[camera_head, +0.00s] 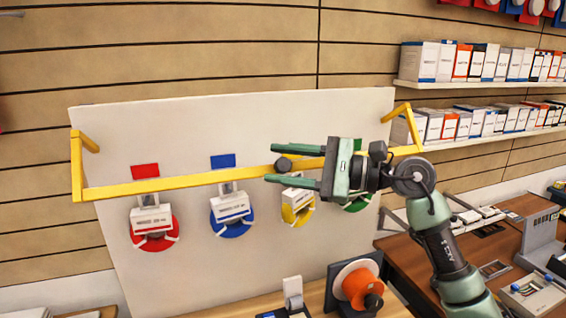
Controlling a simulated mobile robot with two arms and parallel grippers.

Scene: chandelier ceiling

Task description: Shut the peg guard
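The peg guard (140,188) is a yellow bar frame across the front of a white board (190,120). Its end arms reach toward the board at the left and right. A dark round knob (283,164) sits on the bar right of its middle. My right gripper (271,164) points left, its two green fingers apart above and below the knob. The knob lies between them; I cannot tell whether either finger touches it. The gripper hides part of the bar. My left gripper is not in view.
Red (155,233), blue (231,216), yellow (297,207) and green discs with white tags hang on the board behind the bar. An orange-and-white device (356,288) stands below. Shelves of boxes (460,62) are at right. A brown desk (480,250) holds equipment.

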